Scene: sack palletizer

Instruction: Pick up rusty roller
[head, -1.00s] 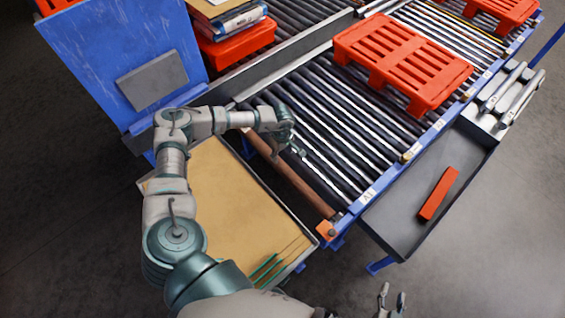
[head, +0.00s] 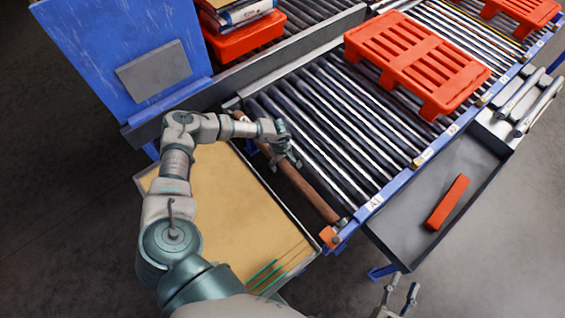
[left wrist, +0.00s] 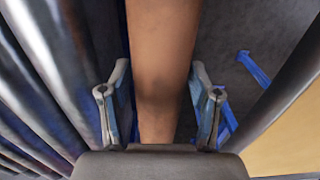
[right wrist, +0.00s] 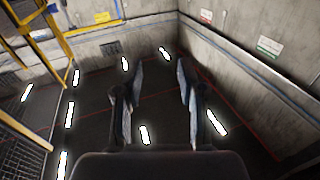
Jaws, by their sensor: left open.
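The rusty roller (head: 313,190) is a brown bar at the near end of the conveyor, lying across the frame beside the dark rollers. In the left wrist view the rusty roller (left wrist: 160,65) runs lengthwise between the two fingers of my left gripper (left wrist: 160,108). That gripper is open, with a finger on each side of the roller and a visible gap to both. In the head view my left gripper (head: 287,157) is over the middle of the roller and hides part of it. My right gripper (head: 399,298) is open and empty at the bottom edge; the right wrist view (right wrist: 155,88) shows only floor between its fingers.
Red pallets (head: 415,60) sit on the conveyor rollers (head: 330,130). A grey tray (head: 400,225) with a red block (head: 447,202) hangs at the right side. A low tray with a tan surface (head: 215,200) lies left of the roller. A blue panel (head: 110,45) stands at the upper left.

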